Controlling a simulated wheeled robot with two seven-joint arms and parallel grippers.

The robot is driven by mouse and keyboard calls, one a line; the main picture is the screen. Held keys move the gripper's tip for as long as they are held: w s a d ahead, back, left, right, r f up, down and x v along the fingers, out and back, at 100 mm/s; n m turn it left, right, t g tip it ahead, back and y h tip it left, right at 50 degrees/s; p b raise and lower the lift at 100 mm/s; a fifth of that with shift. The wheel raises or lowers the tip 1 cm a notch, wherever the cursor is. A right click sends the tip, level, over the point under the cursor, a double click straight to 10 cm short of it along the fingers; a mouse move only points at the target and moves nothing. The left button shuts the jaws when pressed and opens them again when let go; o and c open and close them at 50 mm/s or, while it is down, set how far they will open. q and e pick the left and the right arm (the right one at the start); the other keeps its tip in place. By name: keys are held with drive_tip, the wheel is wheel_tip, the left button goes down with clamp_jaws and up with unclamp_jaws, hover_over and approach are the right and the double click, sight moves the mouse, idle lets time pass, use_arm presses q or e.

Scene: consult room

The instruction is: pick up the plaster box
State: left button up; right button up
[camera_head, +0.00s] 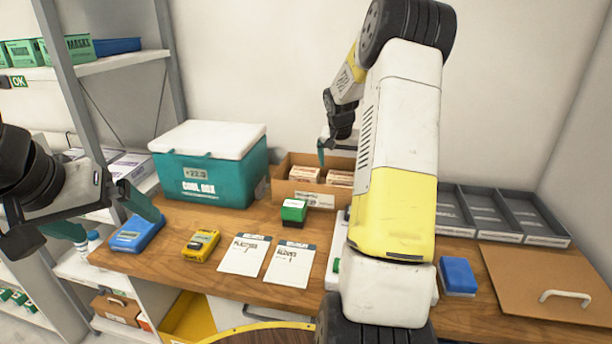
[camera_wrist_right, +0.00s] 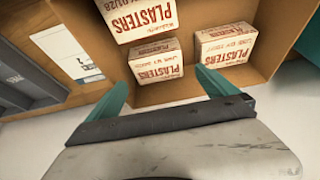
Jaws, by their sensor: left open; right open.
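Plaster boxes, white with red-brown print, stand in an open cardboard carton (camera_head: 315,199) at the back of the desk. The head view shows one plaster box (camera_head: 304,174) on the left and another (camera_head: 340,178) on the right. The right wrist view shows three: a near-top box (camera_wrist_right: 140,18), a middle box (camera_wrist_right: 157,63) and a right box (camera_wrist_right: 228,50). My right gripper (camera_wrist_right: 160,85) is open above the carton, the middle box showing between its teal fingertips; contact cannot be told. My arm partly hides it in the head view. My left gripper (camera_head: 105,215) is open and empty at the left.
A teal cool box (camera_head: 210,178) stands left of the carton, a green box (camera_head: 294,211) in front. A blue device (camera_head: 137,233), yellow meter (camera_head: 201,245) and two paper cards (camera_head: 245,254) lie on the desk. Grey trays (camera_head: 490,215) and a brown board (camera_head: 545,283) are at right.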

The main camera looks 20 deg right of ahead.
sight(342, 175)
drive_tip(key=x, duration=0.8)
drive_tip(key=shift+s+d, duration=0.1)
drive_tip(key=shift+d, duration=0.05)
drive_tip(key=c, duration=1.1)
